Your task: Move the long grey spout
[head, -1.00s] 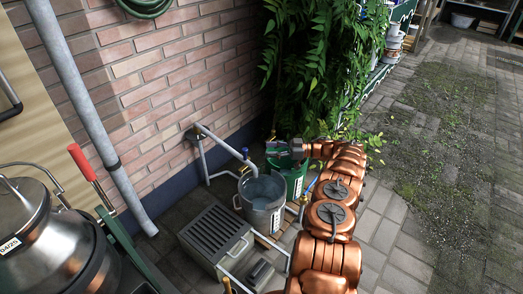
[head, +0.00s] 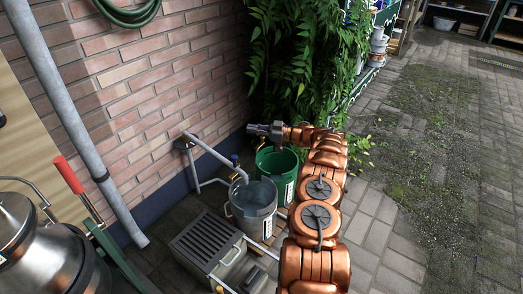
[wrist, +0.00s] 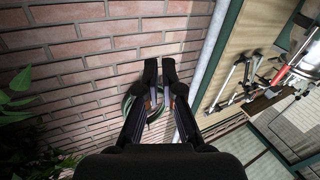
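The long grey spout (head: 216,157) is a slanting grey tube in the head view. Its upper end is at a dark bracket at the wall, and its lower end is over the grey bucket (head: 251,210), beside a blue knob. My gripper (head: 252,129) is beyond and right of the spout, above the green bucket, and apart from the spout. In the wrist view my gripper's black fingers (wrist: 159,62) point towards the brick wall with a narrow gap between their tips. I see nothing held between them. The spout is not clear in the wrist view.
The green bucket (head: 277,164) stands just behind the grey bucket. A grey slatted box (head: 207,240) stands in front. A metal churn (head: 35,245) and a red-handled lever (head: 68,175) are at left. Leaves (head: 290,60) hang close behind my gripper. Paving at right is clear.

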